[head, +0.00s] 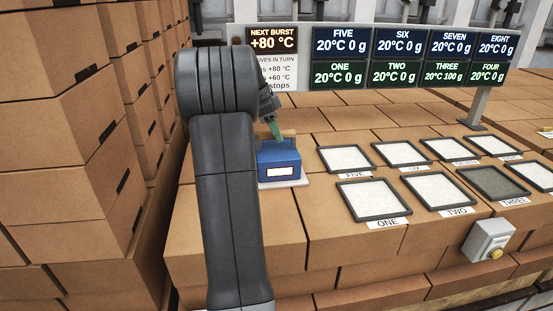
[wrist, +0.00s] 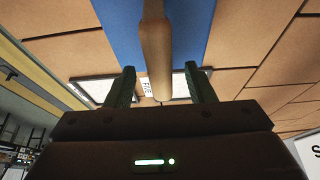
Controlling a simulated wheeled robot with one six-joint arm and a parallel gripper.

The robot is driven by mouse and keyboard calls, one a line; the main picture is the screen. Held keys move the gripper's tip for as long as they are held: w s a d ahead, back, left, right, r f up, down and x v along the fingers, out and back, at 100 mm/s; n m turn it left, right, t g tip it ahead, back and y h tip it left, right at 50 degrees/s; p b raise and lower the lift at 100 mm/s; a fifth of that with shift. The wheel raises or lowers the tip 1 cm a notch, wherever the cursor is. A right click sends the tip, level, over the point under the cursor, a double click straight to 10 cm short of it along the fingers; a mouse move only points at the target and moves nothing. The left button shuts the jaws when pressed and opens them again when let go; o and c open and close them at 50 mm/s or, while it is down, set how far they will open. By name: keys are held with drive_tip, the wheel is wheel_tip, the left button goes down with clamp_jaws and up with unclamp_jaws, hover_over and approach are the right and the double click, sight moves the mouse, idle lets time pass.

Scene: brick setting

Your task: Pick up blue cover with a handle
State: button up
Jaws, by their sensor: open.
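The blue cover (head: 280,165) sits on a white plate on the brick bench, just right of my arm in the head view. It has a white label on its front and a tan handle (head: 288,133) on top. In the wrist view the handle (wrist: 155,45) runs down between the two green fingers of my gripper (wrist: 162,85), with the blue cover (wrist: 119,30) behind it. My gripper (head: 274,131) is open at the handle in the head view. There seems to be a gap on both sides of the handle. My arm hides part of the cover's left side.
Framed pads stand to the right, among them pad ONE (head: 372,199) and the darker pad THREE (head: 492,183). A display board (head: 410,57) stands behind. A grey box with a yellow button (head: 488,241) is at the front edge. Stacked bricks (head: 75,150) rise on the left.

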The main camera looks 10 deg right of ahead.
drive_tip(key=shift+d+f, duration=0.2)
drive_tip(key=shift+f, duration=0.45)
drive_tip(key=shift+f, duration=0.25)
drive_tip(key=shift+c, duration=0.4)
clamp_jaws()
idle(1.0)
drive_tip(key=shift+w+r, duration=0.1)
drive_tip(key=shift+r, duration=0.05)
